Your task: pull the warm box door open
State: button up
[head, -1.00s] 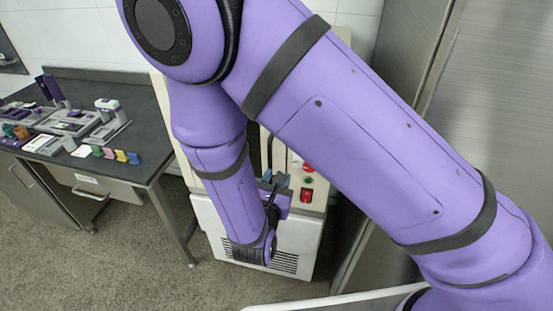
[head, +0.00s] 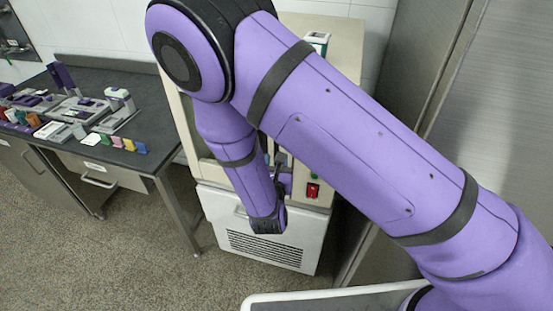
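The warm box appears to be the beige cabinet (head: 345,48) at the centre. A strip of its front with a window shows left of my arm (head: 188,128), and a red switch (head: 313,190) sits low on its right side. My arm covers most of the front, so the door's handle and whether the door is ajar cannot be made out. My gripper (head: 284,163) is in front of the box's lower front, left of the red switch. Its fingers are small and partly hidden behind my arm; contact and opening cannot be told.
A white unit with a dark grille (head: 265,247) is below the box. A dark-topped bench (head: 150,165) with several small coloured items stands left. A tall steel cabinet (head: 505,110) is close on the right. A pale-rimmed surface (head: 290,299) is at the bottom. Floor is free at lower left.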

jog(key=shift+w+d, duration=0.1)
jog(key=shift+w, duration=0.6)
grip_shut()
jog(key=shift+s, duration=0.1)
